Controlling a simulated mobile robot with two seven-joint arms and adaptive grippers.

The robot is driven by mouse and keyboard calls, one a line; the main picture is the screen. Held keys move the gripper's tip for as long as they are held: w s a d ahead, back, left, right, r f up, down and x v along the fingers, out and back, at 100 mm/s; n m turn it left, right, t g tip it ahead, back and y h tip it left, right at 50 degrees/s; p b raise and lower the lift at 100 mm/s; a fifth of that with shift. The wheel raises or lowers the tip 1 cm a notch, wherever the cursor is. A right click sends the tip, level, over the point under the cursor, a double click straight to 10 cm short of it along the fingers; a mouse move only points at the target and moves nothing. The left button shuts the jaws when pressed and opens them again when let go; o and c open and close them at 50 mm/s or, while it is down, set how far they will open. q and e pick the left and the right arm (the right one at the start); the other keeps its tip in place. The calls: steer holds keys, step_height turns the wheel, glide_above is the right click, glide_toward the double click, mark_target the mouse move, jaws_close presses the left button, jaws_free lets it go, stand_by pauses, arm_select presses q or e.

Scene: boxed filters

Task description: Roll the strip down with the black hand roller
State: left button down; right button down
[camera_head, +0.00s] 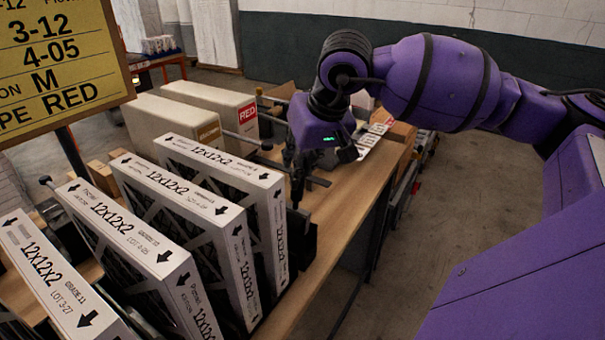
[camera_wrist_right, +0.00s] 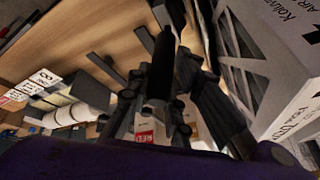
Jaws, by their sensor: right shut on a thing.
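My right gripper (camera_head: 300,165) points down beside the row of filters, above the wooden bench. In the right wrist view the gripper (camera_wrist_right: 168,90) is shut on a black hand roller (camera_wrist_right: 160,65), whose dark cylinder stands out past the fingers. In the head view the roller is hard to tell from the dark fingers. Two long pale cartons lie behind: one bears a red label reading RED (camera_head: 248,113), the other a tan label (camera_head: 208,132). I cannot clearly make out a separate strip. My left gripper is out of view.
Several white-framed filters (camera_head: 190,190) stand upright in a row at the left, close to the gripper. A yellow sign (camera_head: 60,55) stands at upper left. The wooden bench top (camera_head: 345,205) is bare along its right edge. Label cards (camera_head: 372,135) lie behind the gripper.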

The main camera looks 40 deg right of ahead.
steer(key=shift+r, duration=2.4)
steer(key=shift+f, duration=0.1)
